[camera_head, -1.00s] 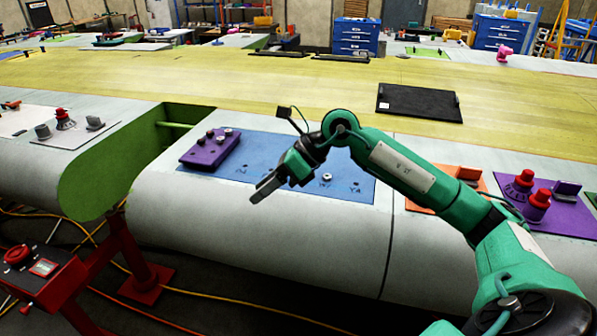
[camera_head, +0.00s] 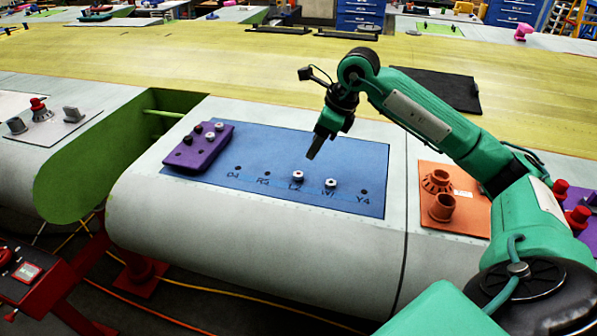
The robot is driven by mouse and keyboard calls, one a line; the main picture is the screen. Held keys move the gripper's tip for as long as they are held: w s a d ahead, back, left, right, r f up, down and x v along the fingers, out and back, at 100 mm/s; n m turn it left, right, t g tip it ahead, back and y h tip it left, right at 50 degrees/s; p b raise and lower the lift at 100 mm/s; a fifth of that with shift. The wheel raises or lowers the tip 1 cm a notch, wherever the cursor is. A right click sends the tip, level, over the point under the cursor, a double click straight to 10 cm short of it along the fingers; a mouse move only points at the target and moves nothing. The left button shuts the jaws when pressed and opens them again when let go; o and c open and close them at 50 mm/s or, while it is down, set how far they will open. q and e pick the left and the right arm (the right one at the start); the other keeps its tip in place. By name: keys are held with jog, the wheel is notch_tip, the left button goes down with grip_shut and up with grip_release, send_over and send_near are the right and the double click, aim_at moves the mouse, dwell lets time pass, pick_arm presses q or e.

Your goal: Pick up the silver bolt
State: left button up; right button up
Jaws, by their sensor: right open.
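Two silver bolts stand in the blue panel (camera_head: 260,150): one silver bolt (camera_head: 298,175) near the middle and another silver bolt (camera_head: 330,183) to its right. The purple block (camera_head: 190,158) at the panel's left end also holds silver and dark bolts, including a silver one (camera_head: 219,127). My right gripper (camera_head: 313,156) points down above the panel, just beyond and slightly right of the middle silver bolt. It is open and looks empty; its fingers overlap in this view. My left gripper is out of view.
The panel has dark holes, with printed labels below. An orange plate (camera_head: 458,205) with orange fittings lies to the right. A green-edged recess (camera_head: 165,105) opens to the left. A black mat (camera_head: 440,90) lies on the yellow wing surface behind my right arm.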

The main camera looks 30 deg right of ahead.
jog(key=p, duration=0.1)
send_near(298, 173)
jog(key=shift+x, duration=1.25)
jog(key=shift+a+f, duration=0.2)
jog(key=shift+f, duration=0.3)
jog(key=shift+w+a+f+p, duration=0.25)
jog(key=shift+f+p, duration=0.35)
jog(key=shift+p, duration=0.25)
jog(key=p+x, duration=0.1)
jog(key=x, duration=0.2)
jog(key=shift+d+f, duration=0.1)
jog(key=shift+f, duration=0.05)
jog(key=shift+w+f, duration=0.1)
jog(key=shift+f, duration=0.1)
jog(key=c, duration=1.1)
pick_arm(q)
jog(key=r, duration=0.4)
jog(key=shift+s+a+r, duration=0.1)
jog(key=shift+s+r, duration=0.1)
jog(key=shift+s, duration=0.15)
pick_arm(e)
jog(key=shift+o, duration=0.2)
